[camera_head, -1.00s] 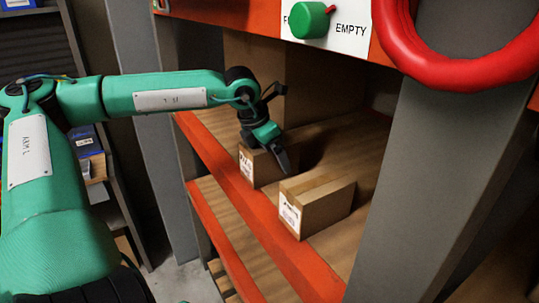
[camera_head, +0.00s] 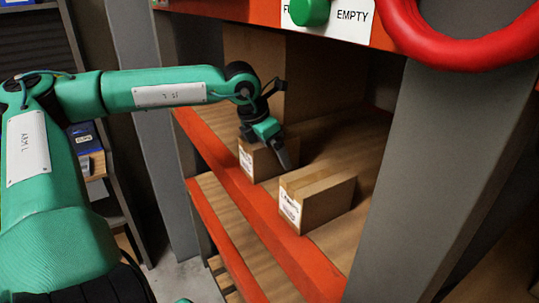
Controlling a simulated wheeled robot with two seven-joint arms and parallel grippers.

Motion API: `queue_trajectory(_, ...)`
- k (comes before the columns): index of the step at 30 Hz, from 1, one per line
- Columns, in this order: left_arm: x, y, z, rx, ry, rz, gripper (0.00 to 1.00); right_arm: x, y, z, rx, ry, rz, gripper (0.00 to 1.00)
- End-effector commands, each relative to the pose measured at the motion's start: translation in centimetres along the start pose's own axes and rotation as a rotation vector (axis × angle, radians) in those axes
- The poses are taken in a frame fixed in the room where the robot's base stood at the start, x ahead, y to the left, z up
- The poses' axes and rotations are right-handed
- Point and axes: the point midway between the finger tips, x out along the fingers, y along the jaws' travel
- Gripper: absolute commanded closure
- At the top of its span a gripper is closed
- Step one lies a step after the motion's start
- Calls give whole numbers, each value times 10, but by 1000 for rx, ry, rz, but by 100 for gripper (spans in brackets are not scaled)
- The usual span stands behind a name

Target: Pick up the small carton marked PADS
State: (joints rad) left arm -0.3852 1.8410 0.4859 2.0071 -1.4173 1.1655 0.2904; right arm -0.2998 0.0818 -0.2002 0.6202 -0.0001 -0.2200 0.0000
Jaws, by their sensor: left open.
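Two small brown cartons sit on the shelf board (camera_head: 335,150) behind its red front edge. The left carton (camera_head: 262,166) and the right carton (camera_head: 320,203) each have a white label on the front; the print is too small for me to tell surely which reads PADS. My left gripper (camera_head: 267,146) is open at the top of the left carton. One dark finger reaches down along the carton's right side, between the two cartons; the other is near its left top edge. Whether the fingers touch it I cannot tell. My right gripper is not in view.
A grey post (camera_head: 430,165) stands right of the bay. A larger brown box (camera_head: 254,70) stands behind the left carton. The board right of the cartons is bare.

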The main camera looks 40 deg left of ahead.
Motion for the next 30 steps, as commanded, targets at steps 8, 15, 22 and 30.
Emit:
queue_trajectory(8,2,0,-1,0,-1,1,6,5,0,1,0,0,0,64)
queue_trajectory(15,1,0,-1,0,0,0,38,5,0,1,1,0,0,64)
queue_trajectory(22,1,0,0,0,-2,0,69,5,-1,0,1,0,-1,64)
queue_trajectory(30,0,0,0,0,-1,0,69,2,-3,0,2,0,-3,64)
